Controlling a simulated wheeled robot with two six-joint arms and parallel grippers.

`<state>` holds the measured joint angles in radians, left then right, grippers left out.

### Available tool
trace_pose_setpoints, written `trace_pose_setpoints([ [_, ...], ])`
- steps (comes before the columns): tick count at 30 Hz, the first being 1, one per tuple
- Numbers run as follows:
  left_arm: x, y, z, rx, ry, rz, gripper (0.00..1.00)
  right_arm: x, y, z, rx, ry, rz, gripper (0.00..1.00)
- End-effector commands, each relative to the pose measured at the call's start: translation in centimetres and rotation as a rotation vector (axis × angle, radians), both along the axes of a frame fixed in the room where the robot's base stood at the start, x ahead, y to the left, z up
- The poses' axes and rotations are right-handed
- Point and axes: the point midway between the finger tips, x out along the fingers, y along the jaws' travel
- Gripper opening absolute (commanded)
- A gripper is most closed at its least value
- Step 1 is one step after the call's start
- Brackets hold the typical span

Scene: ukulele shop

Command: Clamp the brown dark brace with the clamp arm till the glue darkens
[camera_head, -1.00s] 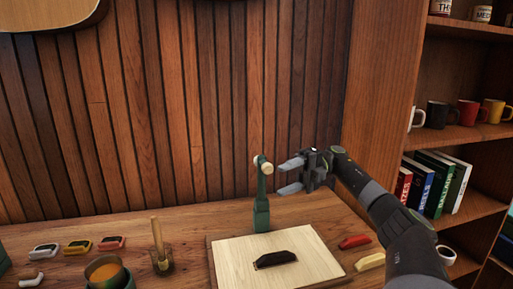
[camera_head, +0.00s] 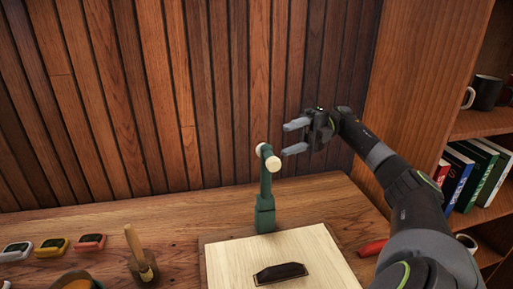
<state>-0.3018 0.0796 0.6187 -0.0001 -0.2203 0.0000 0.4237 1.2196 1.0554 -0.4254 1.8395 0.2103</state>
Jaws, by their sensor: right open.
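The dark brown brace (camera_head: 281,272) lies on the pale wooden board (camera_head: 313,250) on the bench. A thin dark edge shows along its base; I cannot tell the glue's shade. The green clamp (camera_head: 265,212) stands upright at the board's back edge. Its clamp arm (camera_head: 268,160) ends in a cream knob and is raised, clear of the brace. My right gripper (camera_head: 291,138) is open and empty, pointing left, just above and to the right of the clamp arm's knob, apart from it in the picture. My left gripper is not in view.
A brush in a holder (camera_head: 141,262) stands left of the board, with a pot (camera_head: 76,281) beside it. Several small tuners (camera_head: 52,247) lie further left. A red piece (camera_head: 372,247) lies right of the board. A bookshelf (camera_head: 478,125) stands at the right.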

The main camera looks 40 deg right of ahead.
Motion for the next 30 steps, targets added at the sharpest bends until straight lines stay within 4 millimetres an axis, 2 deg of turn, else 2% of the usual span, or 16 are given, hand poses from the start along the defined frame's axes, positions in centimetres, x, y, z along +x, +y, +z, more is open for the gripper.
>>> trace_pose_setpoints([
  [18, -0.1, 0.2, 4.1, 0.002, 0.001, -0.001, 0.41, 0.9, 9.4, 0.3, 0.002, 0.000, 0.005, 0.51],
  [24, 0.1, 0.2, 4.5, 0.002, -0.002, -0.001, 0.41, 1.1, 10.8, 0.1, 0.000, 0.000, 0.003, 0.51],
  [30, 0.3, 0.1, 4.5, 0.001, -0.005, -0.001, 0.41, 1.2, 11.0, 0.0, 0.000, -0.001, 0.002, 0.51],
])
